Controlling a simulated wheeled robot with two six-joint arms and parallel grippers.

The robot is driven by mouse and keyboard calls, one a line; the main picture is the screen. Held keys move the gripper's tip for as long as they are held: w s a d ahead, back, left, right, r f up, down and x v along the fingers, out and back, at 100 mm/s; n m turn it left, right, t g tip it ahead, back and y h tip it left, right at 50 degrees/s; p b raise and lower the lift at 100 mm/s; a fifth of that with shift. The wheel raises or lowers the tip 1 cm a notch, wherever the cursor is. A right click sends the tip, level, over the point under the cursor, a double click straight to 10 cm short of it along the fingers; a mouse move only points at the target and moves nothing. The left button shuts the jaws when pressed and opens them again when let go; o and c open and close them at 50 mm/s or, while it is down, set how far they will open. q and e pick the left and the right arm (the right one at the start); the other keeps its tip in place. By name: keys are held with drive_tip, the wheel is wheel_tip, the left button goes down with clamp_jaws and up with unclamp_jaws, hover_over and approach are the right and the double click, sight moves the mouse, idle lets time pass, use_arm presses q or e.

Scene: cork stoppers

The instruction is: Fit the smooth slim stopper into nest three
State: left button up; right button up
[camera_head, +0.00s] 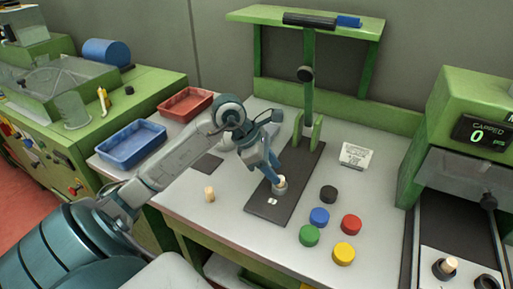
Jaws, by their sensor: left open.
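My left gripper (274,177) reaches over the dark base plate (266,212) of the green-posted press, pointing down and open. Just below its fingertips is a small pale cylinder (282,182), seemingly a stopper in a light cup; the fingers partly hide it, and I cannot tell whether they touch it. Another short tan stopper (210,194) stands upright on the grey table, left of the plate. I cannot make out which one is smooth and slim. A small white marking (272,201) lies on the plate; no nest number is readable. My right gripper is not in view.
Black, blue, red, yellow and green round caps (319,216) sit right of the plate. A blue tray (131,144) and a red tray (185,104) stand at the left back. A machine (474,150) showing "CAPPED 0" stands right, with a pale-topped piece (447,265) in front.

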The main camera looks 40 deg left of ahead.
use_arm(q)
drive_tip(key=b+v, duration=0.1)
drive_tip(key=v, duration=0.7)
drive_tip(key=shift+r+b, duration=0.2)
drive_tip(key=shift+b, duration=0.15)
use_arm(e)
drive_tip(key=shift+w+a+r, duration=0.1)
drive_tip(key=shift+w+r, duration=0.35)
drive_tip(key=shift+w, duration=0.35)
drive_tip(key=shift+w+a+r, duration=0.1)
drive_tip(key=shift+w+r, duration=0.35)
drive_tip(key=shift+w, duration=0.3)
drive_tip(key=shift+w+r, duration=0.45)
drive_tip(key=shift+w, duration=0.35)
use_arm(q)
drive_tip(key=shift+s, duration=0.1)
